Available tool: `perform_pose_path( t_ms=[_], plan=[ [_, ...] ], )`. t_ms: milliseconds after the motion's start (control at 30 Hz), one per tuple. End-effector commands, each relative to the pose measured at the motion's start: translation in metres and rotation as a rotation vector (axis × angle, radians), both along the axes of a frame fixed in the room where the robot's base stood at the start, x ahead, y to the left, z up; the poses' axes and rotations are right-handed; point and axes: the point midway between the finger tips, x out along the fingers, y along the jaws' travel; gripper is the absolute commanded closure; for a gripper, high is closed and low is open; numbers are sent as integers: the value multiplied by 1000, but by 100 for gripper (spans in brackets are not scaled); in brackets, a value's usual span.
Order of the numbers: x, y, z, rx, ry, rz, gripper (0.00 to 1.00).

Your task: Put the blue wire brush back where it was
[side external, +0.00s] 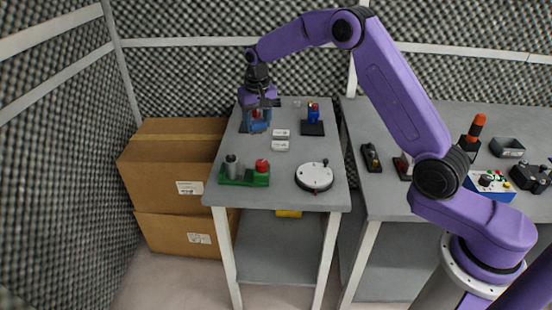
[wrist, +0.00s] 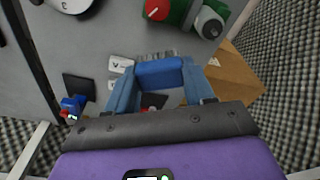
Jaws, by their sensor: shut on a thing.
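The blue wire brush (wrist: 160,73) is between the two blue-grey fingers of my gripper (wrist: 158,88) in the wrist view. Its grey bristles show along its far edge. In the side external view my gripper (side external: 258,122) is low over the far left of the narrow table, shut on the brush, which is mostly hidden by the fingers there. A dark pad (side external: 243,126) shows partly beneath my gripper. A dark and red patch shows between the fingers in the wrist view. I cannot tell whether the brush touches the surface.
A blue and red item (side external: 313,113) stands on a black pad (side external: 312,129) to the right. Two white labels (side external: 280,146) lie nearby. A green block with knobs (side external: 244,177) and a round white dial (side external: 314,177) are nearer the front. Cardboard boxes (side external: 175,165) stand left of the table.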

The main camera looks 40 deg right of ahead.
Motion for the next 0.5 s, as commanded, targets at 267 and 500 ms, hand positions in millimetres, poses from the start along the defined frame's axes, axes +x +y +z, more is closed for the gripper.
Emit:
perform_pose_path(
  t_ms=[267,500],
  plan=[
    [-54,-47,-8,0,-1,-234,76],
    [-103,-72,-16,4,-1,-403,76]
  ],
)
